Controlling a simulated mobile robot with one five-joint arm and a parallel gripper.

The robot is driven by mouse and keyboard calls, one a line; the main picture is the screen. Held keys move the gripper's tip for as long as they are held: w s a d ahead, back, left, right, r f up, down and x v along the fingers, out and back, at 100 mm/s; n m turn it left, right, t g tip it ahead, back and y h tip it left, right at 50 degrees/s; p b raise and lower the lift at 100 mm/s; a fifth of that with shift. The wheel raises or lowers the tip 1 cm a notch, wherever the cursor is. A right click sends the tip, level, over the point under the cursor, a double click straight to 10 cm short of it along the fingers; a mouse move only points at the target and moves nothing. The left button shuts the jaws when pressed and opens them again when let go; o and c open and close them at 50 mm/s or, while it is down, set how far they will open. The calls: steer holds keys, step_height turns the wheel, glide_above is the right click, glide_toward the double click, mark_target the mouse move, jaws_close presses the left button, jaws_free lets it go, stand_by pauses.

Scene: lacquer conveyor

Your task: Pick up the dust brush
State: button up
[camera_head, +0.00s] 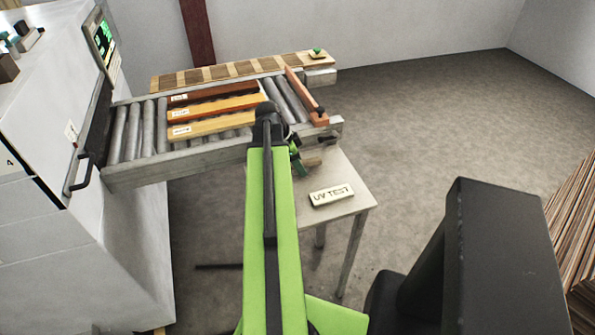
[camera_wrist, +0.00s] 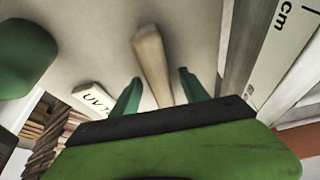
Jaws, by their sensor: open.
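The dust brush shows in the wrist view as a pale wooden handle (camera_wrist: 152,60) on the light tabletop. It lies between my two green fingers, which are apart on either side of it. My gripper (camera_wrist: 158,78) is open, and no contact with the handle is visible. In the head view my gripper (camera_head: 296,150) is over the back left part of the small table, beside the conveyor. There a small tan part of the brush (camera_head: 312,161) shows next to the fingers, and my arm hides the rest. Bristles are not clearly visible.
A "UV TEST" block (camera_head: 331,195) lies on the small table (camera_head: 345,168). The roller conveyor (camera_head: 160,130) carries several wooden boards (camera_head: 215,112) and stands right behind my gripper. A white machine (camera_head: 120,240) is at left.

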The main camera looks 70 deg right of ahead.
steer(key=shift+f, duration=0.25)
stand_by(0.4)
jaws_close()
